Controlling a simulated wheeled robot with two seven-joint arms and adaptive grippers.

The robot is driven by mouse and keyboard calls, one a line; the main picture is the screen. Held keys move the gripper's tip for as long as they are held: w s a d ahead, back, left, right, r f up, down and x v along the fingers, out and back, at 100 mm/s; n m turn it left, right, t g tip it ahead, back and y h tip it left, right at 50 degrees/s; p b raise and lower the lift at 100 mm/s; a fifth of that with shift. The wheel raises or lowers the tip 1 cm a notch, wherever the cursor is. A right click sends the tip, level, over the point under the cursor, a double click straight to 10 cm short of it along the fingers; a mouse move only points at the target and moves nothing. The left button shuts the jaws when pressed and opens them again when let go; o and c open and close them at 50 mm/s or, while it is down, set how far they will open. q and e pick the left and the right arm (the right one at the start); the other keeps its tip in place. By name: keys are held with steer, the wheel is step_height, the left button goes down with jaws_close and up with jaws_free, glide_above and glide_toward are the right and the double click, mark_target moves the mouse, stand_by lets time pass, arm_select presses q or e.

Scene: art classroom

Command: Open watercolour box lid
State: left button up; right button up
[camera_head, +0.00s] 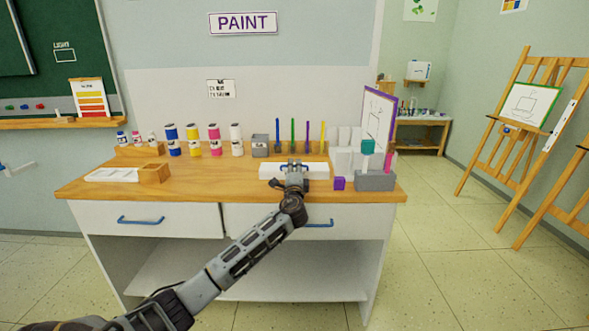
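A long low white box (318,170), which looks like the watercolour box, lies on the wooden tabletop right of centre. Its lid appears closed, though no seam is clear. My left arm reaches up from the bottom left, and my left gripper (292,166) is at the middle of the box's front side. The gripper hides part of the box. I cannot tell whether it touches the box or whether its fingers are open. My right gripper is not in view.
The table (220,183) has a blue-handled drawer (141,220) at front left. Paint bottles (215,140) and brushes stand behind. The left-centre tabletop is clear.

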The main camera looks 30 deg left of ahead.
arm_select(q)
steer(key=shift+w+a+r, duration=0.1)
steer(key=shift+w+a, duration=0.05)
steer(key=shift+w, duration=0.1)
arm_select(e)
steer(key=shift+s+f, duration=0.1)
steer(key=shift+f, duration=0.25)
arm_select(q)
jaws_close()
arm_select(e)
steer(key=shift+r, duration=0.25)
